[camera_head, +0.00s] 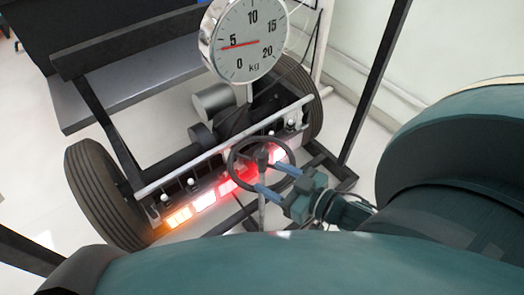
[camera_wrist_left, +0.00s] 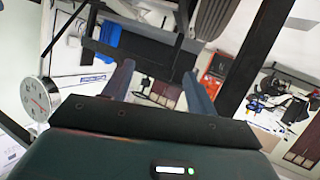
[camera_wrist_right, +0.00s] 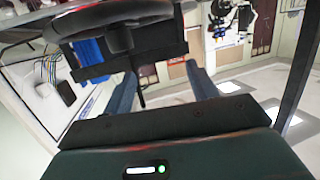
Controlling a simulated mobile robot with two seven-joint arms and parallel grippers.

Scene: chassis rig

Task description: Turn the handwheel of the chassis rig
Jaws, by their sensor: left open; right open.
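The handwheel (camera_head: 263,158) is a dark ring with a hub and spokes, in front of the light bar in the head view. My right gripper (camera_head: 271,178) is at its lower right side, with blue fingers apart and their tips at or near the rim. I cannot tell whether they touch it. In the right wrist view my right gripper (camera_wrist_right: 163,82) is open, with a dark curved rim beyond it at the top left; I cannot tell which part that is. My left gripper (camera_wrist_left: 160,85) is open and empty in the left wrist view, and hidden from the head view.
A round dial gauge (camera_head: 249,42) marked kg stands above the axle, its red needle near 5. Tyres (camera_head: 103,192) flank the axle. Lit orange, white and red lamps (camera_head: 205,199) line the bar. A dark upright post (camera_head: 376,85) rises right of the wheel.

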